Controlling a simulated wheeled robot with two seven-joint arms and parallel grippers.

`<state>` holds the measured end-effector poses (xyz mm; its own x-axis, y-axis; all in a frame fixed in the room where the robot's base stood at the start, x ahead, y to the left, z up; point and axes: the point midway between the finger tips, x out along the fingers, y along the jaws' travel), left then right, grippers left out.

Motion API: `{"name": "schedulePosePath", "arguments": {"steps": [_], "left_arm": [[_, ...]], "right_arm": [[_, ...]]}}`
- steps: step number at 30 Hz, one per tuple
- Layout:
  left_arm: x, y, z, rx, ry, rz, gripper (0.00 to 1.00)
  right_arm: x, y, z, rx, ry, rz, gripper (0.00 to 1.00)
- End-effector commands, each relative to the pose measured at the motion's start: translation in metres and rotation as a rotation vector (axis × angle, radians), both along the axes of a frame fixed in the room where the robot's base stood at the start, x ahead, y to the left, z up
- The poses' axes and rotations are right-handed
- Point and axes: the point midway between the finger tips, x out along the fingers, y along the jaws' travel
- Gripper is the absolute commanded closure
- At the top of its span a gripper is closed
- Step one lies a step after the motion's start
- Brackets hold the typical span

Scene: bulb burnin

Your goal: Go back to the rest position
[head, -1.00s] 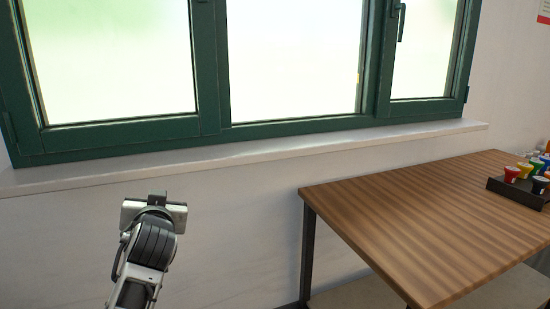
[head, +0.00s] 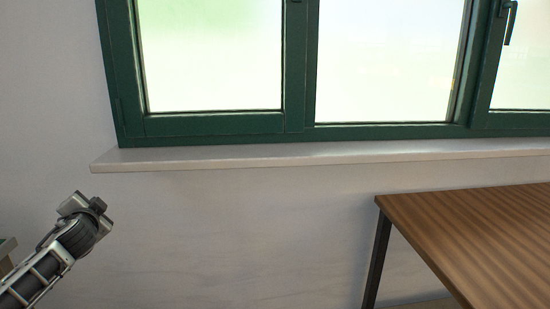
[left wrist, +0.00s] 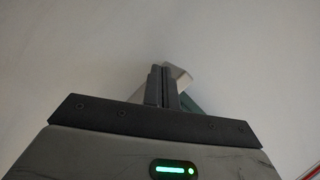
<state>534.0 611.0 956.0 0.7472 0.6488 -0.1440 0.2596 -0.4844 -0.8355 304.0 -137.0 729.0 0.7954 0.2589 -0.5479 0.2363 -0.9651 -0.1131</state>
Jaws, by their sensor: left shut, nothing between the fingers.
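My left gripper (head: 82,204) is at the left of the head view, in front of the bare wall and below the left end of the window sill. In the left wrist view its two fingers (left wrist: 162,86) are together, shut and empty. Behind them show a pale wall and a small part of something white and green. My right gripper is in neither view.
A wooden table (head: 470,225) with dark legs stands at the right. A green-framed window (head: 215,124) is above a white sill (head: 300,156). The wall between my left gripper and the table is clear. A greyish edge (head: 6,250) shows at the far left.

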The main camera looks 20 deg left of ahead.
Motion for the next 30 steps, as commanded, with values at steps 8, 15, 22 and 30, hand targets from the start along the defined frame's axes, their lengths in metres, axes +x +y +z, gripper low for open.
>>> {"name": "schedulePosePath", "arguments": {"steps": [8,15,22,30], "left_arm": [[0.029,-0.074,-0.030,-0.211,-0.057,-0.326,1.00],[0.004,-0.157,-0.114,-0.347,0.031,-0.420,1.00],[-0.063,-0.276,-0.203,-0.579,0.128,-0.519,1.00],[-0.178,-0.419,-0.241,-0.943,0.182,-0.552,1.00]], "right_arm": [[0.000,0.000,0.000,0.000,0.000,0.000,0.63],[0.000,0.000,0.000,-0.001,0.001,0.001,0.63],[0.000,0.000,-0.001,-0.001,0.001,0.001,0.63],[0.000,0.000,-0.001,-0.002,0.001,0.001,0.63]]}}
